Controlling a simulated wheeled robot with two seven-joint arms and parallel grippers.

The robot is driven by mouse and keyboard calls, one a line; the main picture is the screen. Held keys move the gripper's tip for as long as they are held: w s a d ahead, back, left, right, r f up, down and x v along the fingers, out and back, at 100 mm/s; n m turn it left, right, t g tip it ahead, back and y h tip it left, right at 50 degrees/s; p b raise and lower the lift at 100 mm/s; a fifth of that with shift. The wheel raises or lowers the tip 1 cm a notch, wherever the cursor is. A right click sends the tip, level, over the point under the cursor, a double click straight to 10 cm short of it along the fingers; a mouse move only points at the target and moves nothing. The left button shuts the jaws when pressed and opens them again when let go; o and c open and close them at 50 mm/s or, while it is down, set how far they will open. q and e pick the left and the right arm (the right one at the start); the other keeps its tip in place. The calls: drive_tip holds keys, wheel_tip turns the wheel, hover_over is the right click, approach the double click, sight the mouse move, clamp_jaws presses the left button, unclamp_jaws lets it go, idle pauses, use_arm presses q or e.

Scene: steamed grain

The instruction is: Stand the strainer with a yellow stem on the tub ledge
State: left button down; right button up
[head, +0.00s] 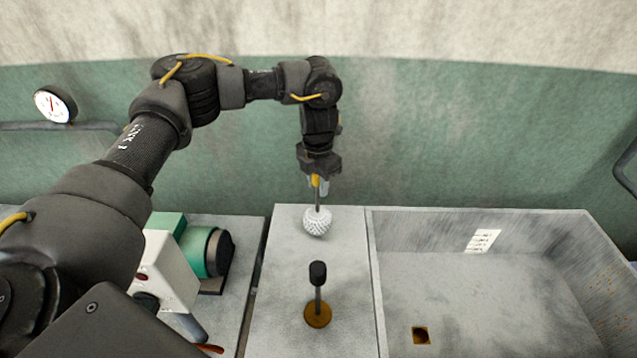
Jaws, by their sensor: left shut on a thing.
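The strainer (317,222) has a white, knobbly round head and a thin stem with a yellow part at its top. My left gripper (318,182) points down and is shut on the yellow part of the stem. The strainer hangs upright with its head lowest, over the back part of the grey ledge (345,285) beside the tub. I cannot tell whether its head touches the ledge. The grey tub (480,295) is to the right of the ledge. My right gripper is not in view.
A black-knobbed rod on a round brown base (317,314) stands on the ledge in front of the strainer. A green and white machine (170,262) stands at left. The tub floor has a small square drain (420,335). A gauge (54,104) is on the wall.

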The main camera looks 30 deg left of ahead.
use_arm(q)
drive_tip(key=shift+w+f, duration=0.1)
drive_tip(key=shift+f, duration=0.2)
drive_tip(key=c, duration=1.1)
unclamp_jaws()
drive_tip(key=shift+f, duration=0.1)
wheel_tip(320, 180, up, 12)
drive_tip(key=shift+r+b, duration=0.25)
drive_tip(key=shift+b, duration=0.4)
